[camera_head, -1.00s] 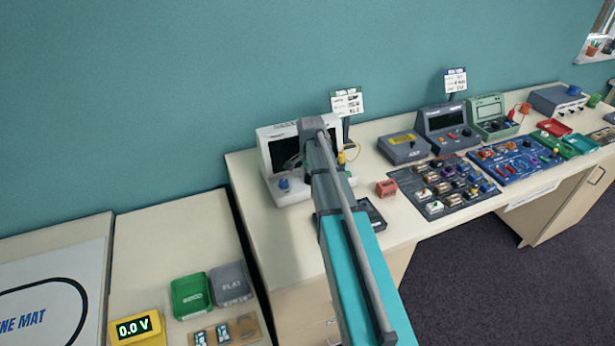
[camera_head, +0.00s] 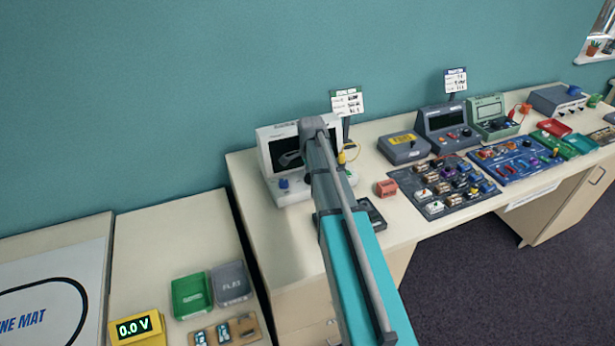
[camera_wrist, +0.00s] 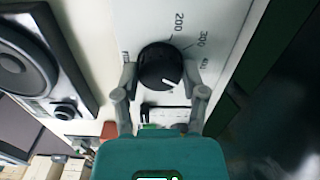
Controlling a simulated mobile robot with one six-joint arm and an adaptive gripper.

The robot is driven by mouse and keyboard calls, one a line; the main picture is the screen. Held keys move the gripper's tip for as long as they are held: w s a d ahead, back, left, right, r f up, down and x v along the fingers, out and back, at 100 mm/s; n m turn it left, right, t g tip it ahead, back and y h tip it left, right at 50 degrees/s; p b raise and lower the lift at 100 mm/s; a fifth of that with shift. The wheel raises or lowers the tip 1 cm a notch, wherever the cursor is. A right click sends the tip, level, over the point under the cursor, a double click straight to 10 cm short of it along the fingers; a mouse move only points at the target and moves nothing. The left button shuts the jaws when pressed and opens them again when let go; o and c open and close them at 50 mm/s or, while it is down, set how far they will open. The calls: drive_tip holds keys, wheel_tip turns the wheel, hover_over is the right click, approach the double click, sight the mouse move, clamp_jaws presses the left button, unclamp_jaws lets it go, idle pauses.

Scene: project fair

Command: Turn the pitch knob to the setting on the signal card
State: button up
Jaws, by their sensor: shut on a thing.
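A black round knob (camera_wrist: 158,62) is on a white panel (camera_wrist: 200,22) in the wrist view. Printed marks around it include 200 and 300; another, farther round, is hard to read. Its white pointer line slants down to the right, below the third mark. My gripper (camera_wrist: 160,77) is shut on the knob, one finger on each side. In the head view my arm hides the knob and gripper in front of the white device with a dark screen (camera_head: 282,152). A white card with a green header (camera_head: 347,102) stands behind it; its writing is too small to read.
A second card with a blue header (camera_head: 455,80) stands farther right. A blue knob (camera_head: 284,184) is on the white device's front. A red box (camera_head: 386,188), grey box (camera_head: 404,146) and dark component board (camera_head: 440,187) are to the right.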

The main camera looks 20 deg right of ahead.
idle(0.3)
drive_tip(key=o, duration=1.2)
drive_tip(key=shift+c, duration=0.2)
drive_tip(key=shift+r, duration=0.1)
